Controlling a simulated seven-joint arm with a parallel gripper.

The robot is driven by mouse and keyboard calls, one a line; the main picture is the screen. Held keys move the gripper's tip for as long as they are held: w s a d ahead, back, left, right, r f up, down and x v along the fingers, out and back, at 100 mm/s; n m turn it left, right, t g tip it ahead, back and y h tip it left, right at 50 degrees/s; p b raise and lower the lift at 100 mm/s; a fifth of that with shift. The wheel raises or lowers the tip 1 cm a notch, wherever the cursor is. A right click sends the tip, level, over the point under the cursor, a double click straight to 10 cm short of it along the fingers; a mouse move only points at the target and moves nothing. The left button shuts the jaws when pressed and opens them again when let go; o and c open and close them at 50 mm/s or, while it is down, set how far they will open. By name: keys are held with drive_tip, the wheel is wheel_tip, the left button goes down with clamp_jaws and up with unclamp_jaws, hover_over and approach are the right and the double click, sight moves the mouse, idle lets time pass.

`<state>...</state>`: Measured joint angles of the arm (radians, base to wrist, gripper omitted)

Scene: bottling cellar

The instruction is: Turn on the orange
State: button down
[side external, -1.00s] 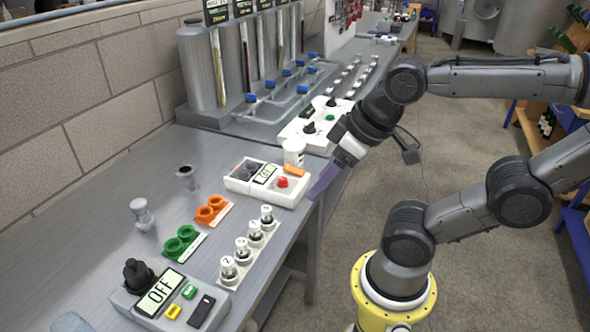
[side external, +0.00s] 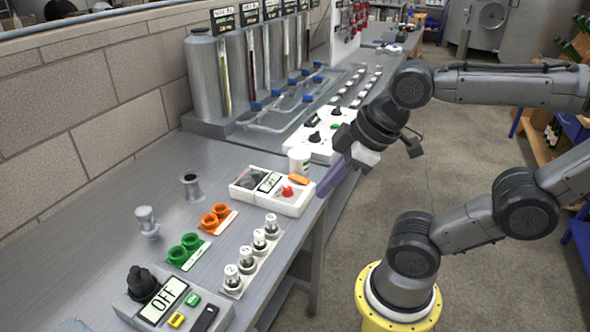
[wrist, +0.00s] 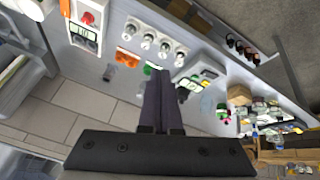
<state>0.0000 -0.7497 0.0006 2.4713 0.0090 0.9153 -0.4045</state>
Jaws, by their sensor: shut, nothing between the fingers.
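A pair of orange rings (side external: 215,217) sits on a small plate on the steel bench. They also show in the wrist view (wrist: 126,58), left of my fingers. A white box (side external: 296,208) with a display, a red knob (side external: 287,191) and a small orange piece (side external: 298,179) stands farther back near the bench's right edge. My gripper (side external: 323,190) is shut and empty, its purple-grey fingers pointing down-left beside the right end of this box. I cannot tell whether they touch it. In the wrist view the closed fingers (wrist: 160,78) hide part of the bench.
Green rings (side external: 184,251) and a row of white-capped knobs (side external: 246,257) are nearer on the bench. A grey control box (side external: 163,305) with a display reading OFF is at the front. A white cup (side external: 299,160) stands behind the white box. Grey tanks (side external: 207,75) line the wall.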

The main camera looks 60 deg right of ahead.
wheel_tip(320, 180, up, 3)
drive_tip(key=w+n, duration=0.3)
drive_tip(key=n, duration=0.2)
drive_tip(key=n+g, duration=0.4)
drive_tip(key=n, duration=0.4)
hover_over(293, 176)
drive_tip(key=s, duration=0.3)
wheel_tip(293, 176, down, 8)
drive_tip(key=shift+w+d+r, duration=0.1)
drive_tip(key=shift+w+r, duration=0.05)
drive_tip(key=shift+w, duration=0.1)
drive_tip(key=f, duration=0.4)
drive_tip(key=w+f, duration=0.1)
drive_tip(key=f, duration=0.4)
drive_tip(key=w+f, duration=0.1)
drive_tip(key=f, duration=0.4)
drive_tip(key=shift+w, duration=0.1)
